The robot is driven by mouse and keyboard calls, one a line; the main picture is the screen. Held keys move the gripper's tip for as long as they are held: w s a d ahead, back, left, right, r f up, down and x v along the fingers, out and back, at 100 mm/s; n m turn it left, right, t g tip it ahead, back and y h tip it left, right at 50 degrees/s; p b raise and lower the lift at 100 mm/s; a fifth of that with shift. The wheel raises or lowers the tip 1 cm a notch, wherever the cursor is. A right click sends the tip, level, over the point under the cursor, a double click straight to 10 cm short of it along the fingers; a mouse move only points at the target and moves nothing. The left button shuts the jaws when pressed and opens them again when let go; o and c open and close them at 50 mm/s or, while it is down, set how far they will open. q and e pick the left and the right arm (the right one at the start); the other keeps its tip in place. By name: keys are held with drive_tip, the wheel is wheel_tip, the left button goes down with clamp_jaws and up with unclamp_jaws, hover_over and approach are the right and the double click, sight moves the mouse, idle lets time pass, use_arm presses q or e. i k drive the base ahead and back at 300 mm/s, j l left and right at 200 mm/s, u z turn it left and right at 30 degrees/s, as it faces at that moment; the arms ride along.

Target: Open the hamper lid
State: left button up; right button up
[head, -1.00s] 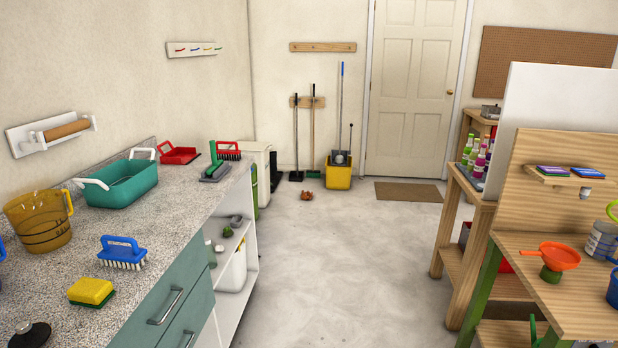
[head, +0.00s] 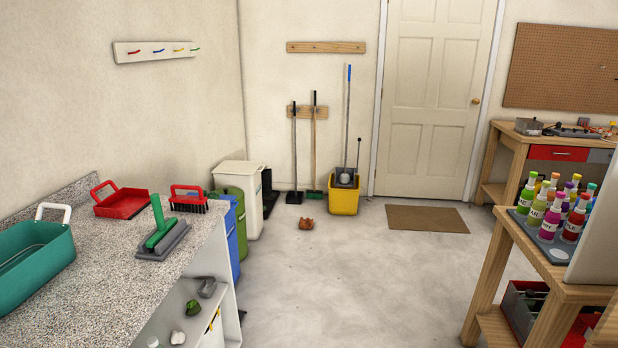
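A white bin with a flat lid (head: 240,172), which looks like the hamper, stands on the floor against the left wall, past the end of the counter. Its lid looks shut. Its lower front is partly hidden by a green bin (head: 238,197) and a blue bin (head: 237,236), which stand between it and the counter end. Neither of my grippers shows in the head view.
The granite counter (head: 120,255) runs along the left, with a teal basin (head: 30,262) on it. A wooden bench (head: 545,270) with bottles stands at right. A small orange-brown object (head: 306,223) lies on the floor near the yellow mop bucket (head: 344,198). The middle floor is clear.

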sight(226, 167)
drive_tip(key=i, duration=3.55)
